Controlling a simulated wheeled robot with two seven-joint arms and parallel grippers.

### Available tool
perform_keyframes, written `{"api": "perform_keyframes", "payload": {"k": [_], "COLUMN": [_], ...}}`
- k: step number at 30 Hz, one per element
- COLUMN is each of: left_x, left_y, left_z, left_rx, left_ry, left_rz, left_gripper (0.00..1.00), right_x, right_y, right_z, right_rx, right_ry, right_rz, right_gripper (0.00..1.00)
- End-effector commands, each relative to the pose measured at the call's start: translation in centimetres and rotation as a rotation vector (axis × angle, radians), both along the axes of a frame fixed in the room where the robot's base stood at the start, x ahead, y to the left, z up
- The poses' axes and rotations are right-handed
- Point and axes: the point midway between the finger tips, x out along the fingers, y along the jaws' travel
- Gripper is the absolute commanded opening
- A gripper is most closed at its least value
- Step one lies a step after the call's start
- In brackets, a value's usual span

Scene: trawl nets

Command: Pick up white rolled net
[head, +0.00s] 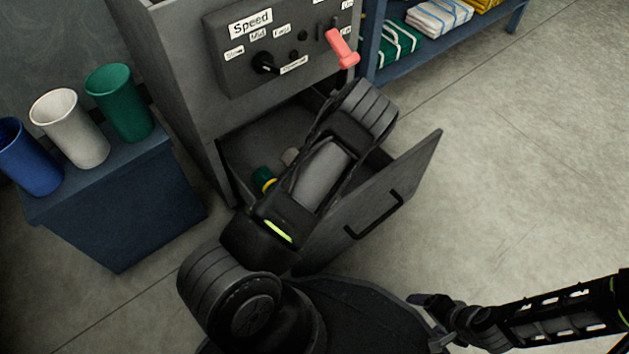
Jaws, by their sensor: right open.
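A small whitish piece (290,156), possibly the white rolled net, shows inside the open drawer (262,135); my arm hides much of it. A green roll with a yellow band (264,180) lies beside it. My right gripper (428,319) is at the bottom right, open and empty, well below and to the right of the drawer. My left arm crosses over the drawer in the middle of the view; its gripper does not show.
The drawer front with a black handle (374,215) sticks out from a grey cabinet (181,60) with a speed panel and red lever (342,48). Blue, white and green cups stand on a blue box (120,215) at left. A blue shelf (425,55) holds folded cloth-like bundles. Floor at right is clear.

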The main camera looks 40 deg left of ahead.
Motion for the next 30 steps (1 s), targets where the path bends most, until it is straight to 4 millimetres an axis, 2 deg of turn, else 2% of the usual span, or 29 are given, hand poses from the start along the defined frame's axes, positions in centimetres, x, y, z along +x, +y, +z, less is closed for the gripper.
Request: {"api": "perform_keyframes", "payload": {"k": [2,5,30], "left_x": [0.00,0.00,0.01], "left_y": [0.00,0.00,0.00], "left_z": [0.01,0.01,0.00], "left_rx": [0.000,0.000,0.000], "left_ry": [0.000,0.000,0.000], "left_rz": [0.000,0.000,0.000], "left_gripper": [0.83,0.76,0.07], "right_x": [-0.02,-0.02,-0.03], "right_y": [0.01,0.00,0.00], "right_z": [-0.01,-0.01,-0.02], "right_rx": [0.000,0.000,0.000], "right_ry": [0.000,0.001,0.001], "right_rz": [0.000,0.000,0.000], "right_gripper": [0.83,0.83,0.83]}}
